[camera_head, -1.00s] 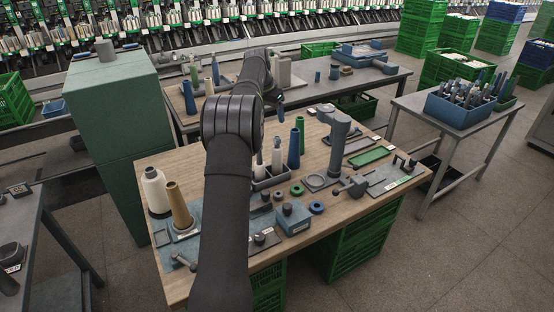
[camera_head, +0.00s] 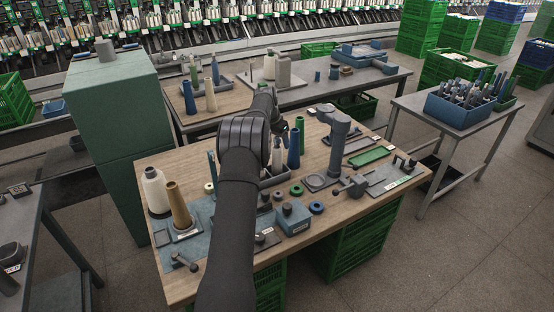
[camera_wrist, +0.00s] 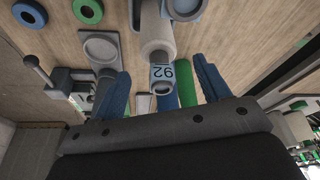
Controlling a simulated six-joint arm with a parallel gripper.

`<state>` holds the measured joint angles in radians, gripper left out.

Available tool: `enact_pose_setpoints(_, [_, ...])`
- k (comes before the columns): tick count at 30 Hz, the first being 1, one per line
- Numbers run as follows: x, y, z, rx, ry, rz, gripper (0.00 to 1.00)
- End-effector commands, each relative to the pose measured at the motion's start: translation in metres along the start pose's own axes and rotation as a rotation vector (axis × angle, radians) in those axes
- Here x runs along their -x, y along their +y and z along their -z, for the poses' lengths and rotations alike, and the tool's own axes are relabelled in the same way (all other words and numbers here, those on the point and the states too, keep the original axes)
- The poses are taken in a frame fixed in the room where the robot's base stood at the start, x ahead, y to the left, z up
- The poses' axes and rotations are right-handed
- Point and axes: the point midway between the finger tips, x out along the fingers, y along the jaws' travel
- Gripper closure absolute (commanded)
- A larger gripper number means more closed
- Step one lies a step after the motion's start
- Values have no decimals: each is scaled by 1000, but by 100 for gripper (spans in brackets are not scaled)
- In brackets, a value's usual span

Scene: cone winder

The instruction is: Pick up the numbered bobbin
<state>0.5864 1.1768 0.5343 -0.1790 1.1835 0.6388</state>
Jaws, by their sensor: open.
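A white cone (camera_head: 155,189) and a tan cone (camera_head: 178,204) stand at the left of the wooden table. A grey post (camera_head: 338,145) rises right of the rack. Green and blue rings (camera_head: 316,207), a blue block (camera_head: 293,217) and a lever clamp (camera_head: 353,185) lie in front.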

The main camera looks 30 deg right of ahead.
Motion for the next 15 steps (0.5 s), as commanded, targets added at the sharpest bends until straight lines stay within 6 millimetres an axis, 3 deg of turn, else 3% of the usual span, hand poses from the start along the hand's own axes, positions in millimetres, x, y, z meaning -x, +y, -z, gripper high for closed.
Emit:
enact_pose_setpoints(6, [-33,-1,-4,0,-2,-1,31])
enact_pose_setpoints(13, [-34,-1,-3,0,-1,0,31])
enact_pose_setpoints(15, [-34,-1,-3,0,-1,0,43])
